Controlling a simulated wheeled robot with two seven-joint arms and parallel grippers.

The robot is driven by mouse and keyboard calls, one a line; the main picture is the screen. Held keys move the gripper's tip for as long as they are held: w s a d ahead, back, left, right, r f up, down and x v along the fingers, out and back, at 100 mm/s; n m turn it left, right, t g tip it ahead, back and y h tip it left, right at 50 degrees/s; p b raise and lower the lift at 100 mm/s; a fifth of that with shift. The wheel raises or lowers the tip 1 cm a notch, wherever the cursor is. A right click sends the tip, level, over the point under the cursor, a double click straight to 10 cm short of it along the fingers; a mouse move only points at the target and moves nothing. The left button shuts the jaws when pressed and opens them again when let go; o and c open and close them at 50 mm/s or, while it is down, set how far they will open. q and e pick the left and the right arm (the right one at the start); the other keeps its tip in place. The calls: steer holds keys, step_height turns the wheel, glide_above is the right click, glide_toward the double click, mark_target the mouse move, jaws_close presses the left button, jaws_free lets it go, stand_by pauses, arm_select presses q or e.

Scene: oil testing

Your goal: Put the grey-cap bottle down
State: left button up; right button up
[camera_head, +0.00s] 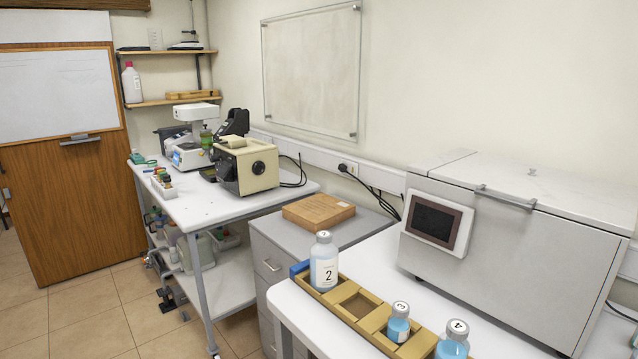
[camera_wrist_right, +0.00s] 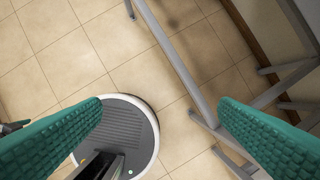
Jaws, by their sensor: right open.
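A bottle labelled 2 (camera_head: 324,264) with a pale grey cap stands upright in the left end of a wooden compartment tray (camera_head: 378,320) in the head view. A smaller blue bottle labelled 3 (camera_head: 398,326) and a blue bottle labelled 4 (camera_head: 452,347), both with pale caps, stand further right along the tray. Bottle 4 is cut by the frame edge. A compartment between bottles 2 and 3 is empty. My right gripper (camera_wrist_right: 160,105) is open in the right wrist view, its green fingers wide apart with nothing between them, above the floor. My left gripper is not in view.
A white box machine with a screen (camera_head: 436,222) stands behind the tray on the white table. A wooden box (camera_head: 318,211) lies on a grey cabinet. A second table (camera_head: 207,200) holds a beige instrument (camera_head: 245,168). Grey table legs (camera_wrist_right: 178,55) cross the right wrist view.

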steer(key=s+f+g, duration=0.1)
steer(key=s+f, duration=0.2)
steer(key=f, duration=0.7)
steer(key=s+d+f, duration=0.1)
steer(key=s+f, duration=0.2)
steer(key=f, duration=0.6)
steer(key=s+f+g, duration=0.1)
steer(key=s+f, duration=0.2)
steer(key=f, duration=0.7)
steer(key=s+d+f, duration=0.2)
steer(key=s+f, duration=0.4)
steer(key=s, duration=0.3)
steer(key=shift+f, duration=0.15)
steer(key=shift+s, duration=0.1)
